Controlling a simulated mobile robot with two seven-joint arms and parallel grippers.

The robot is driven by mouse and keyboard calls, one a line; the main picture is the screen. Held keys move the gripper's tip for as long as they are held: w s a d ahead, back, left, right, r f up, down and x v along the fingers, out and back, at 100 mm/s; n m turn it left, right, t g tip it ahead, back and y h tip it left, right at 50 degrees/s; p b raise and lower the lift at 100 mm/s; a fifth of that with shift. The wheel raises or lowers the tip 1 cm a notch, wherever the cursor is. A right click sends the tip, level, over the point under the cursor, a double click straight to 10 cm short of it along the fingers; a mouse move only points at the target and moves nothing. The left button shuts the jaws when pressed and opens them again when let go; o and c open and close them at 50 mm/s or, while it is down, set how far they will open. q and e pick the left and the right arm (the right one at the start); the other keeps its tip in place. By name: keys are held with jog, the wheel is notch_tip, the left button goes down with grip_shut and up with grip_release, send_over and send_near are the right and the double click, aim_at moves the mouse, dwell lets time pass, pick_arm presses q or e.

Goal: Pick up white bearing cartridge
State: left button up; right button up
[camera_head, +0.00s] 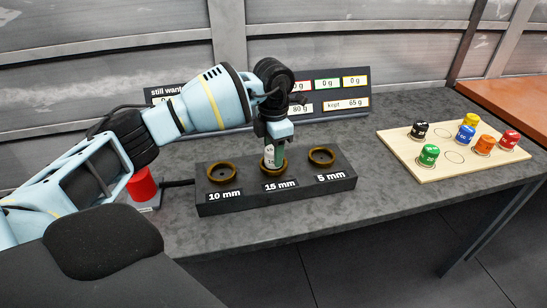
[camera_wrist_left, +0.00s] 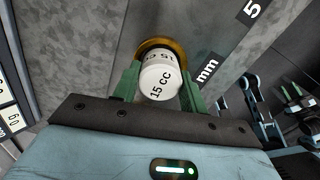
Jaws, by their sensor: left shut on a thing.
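The white bearing cartridge (camera_wrist_left: 158,80), marked "15 cc", is between the green fingers of my left gripper (camera_wrist_left: 160,88). It is upright at the middle brass ring, labelled 15 mm, of the dark block (camera_head: 207,208). In the head view a small part of the white cartridge (camera_head: 269,155) shows between the fingers of my left gripper (camera_head: 273,156), which points down over that ring. The gripper is shut on the cartridge. I cannot tell whether the cartridge's base still sits in the ring.
The 10 mm ring (camera_head: 222,173) and the 5 mm ring (camera_head: 322,156) are empty. A wooden board (camera_head: 459,176) at the right holds several coloured cartridges. A red cylinder (camera_head: 143,184) stands left of the block. A display panel (camera_head: 335,90) stands behind. The table between block and board is clear.

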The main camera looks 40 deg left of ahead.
pick_arm(q)
jog(key=shift+r, duration=0.55)
notch_tip(320, 180, up, 3)
jog(key=shift+f, duration=0.1)
jog(key=s+d+r, duration=0.1)
jog(key=s+d, duration=0.8)
jog(key=s, duration=0.4)
jog(key=shift+d+b, duration=0.3)
